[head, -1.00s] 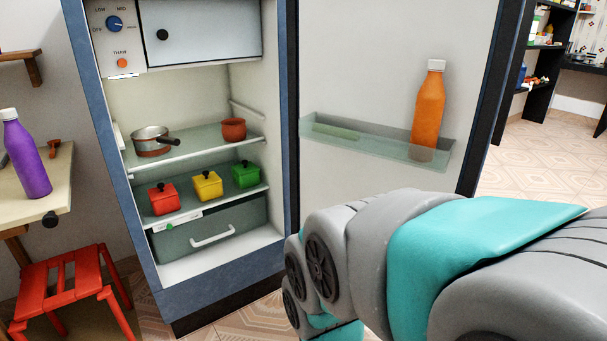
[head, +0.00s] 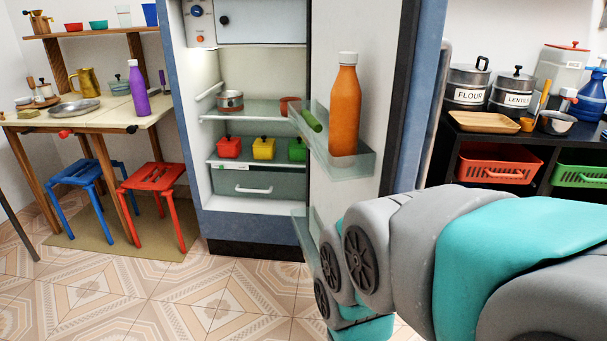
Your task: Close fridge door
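The fridge (head: 190,150) stands in the middle of the head view with its inside showing. Its door (head: 385,95) is open, hinged on the right and angled out towards me. The door shelf (head: 350,165) holds an orange bottle (head: 344,112) and a green item (head: 311,120). Inside the fridge are a metal pot (head: 230,101) and red, yellow and green lidded pots (head: 263,149). My grey and teal arm covers the lower right and hides the lower part of the door. My gripper's fingers do not show.
A wooden table (head: 85,121) with a purple bottle (head: 139,93) stands at the left, with blue (head: 80,175) and red (head: 153,177) stools. A black shelf (head: 490,125) with canisters and baskets is at the right. The tiled floor (head: 200,290) before the fridge is clear.

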